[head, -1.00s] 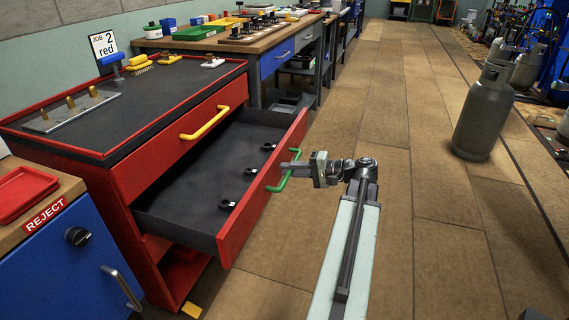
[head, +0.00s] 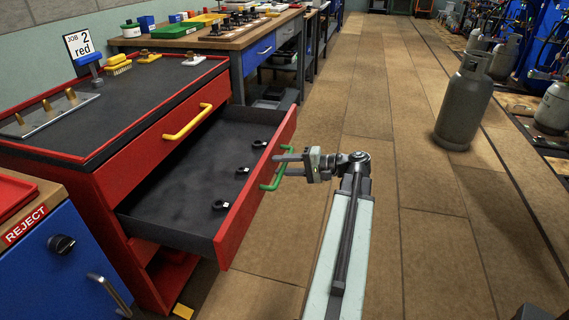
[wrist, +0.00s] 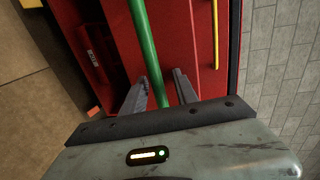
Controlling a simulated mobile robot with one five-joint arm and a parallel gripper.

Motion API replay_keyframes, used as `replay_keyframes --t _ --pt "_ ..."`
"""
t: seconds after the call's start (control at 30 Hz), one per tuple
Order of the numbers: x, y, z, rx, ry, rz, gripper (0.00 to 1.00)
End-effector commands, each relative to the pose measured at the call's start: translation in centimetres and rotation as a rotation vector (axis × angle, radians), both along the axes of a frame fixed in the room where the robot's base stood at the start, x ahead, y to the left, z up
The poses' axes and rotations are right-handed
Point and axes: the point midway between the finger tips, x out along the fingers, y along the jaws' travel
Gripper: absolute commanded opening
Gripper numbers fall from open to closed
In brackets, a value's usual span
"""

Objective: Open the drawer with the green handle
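The drawer (head: 232,214) with the green handle is pulled well out of the red cabinet (head: 150,283), and its dark inside shows. The green handle (head: 266,186) is on its red front. My gripper (head: 276,163) is at the handle in the head view, with its two fingers apart. In the wrist view the green handle (wrist: 146,42) runs down between the spread fingers (wrist: 158,90), with gaps beside it; I see no grip on it. Several small black rings (head: 242,171) lie in the drawer.
A closed drawer with a yellow handle (head: 187,122) sits above the open one. A blue cabinet marked REJECT (head: 70,270) stands at front left. A grey gas cylinder (head: 464,105) stands on the floor to the right. The floor between is clear.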

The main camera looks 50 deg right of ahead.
Motion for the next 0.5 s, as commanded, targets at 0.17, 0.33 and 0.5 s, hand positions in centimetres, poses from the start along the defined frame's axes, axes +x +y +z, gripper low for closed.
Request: replay_keyframes --t 0.17,0.33,0.5 --pt "-1.4 -0.8 0.5 0.000 0.001 -0.003 0.35" --pt "-4.3 -2.4 1.2 0.000 0.000 -0.003 0.35" --pt "-6.2 -3.4 1.6 0.000 0.000 -0.001 0.35"
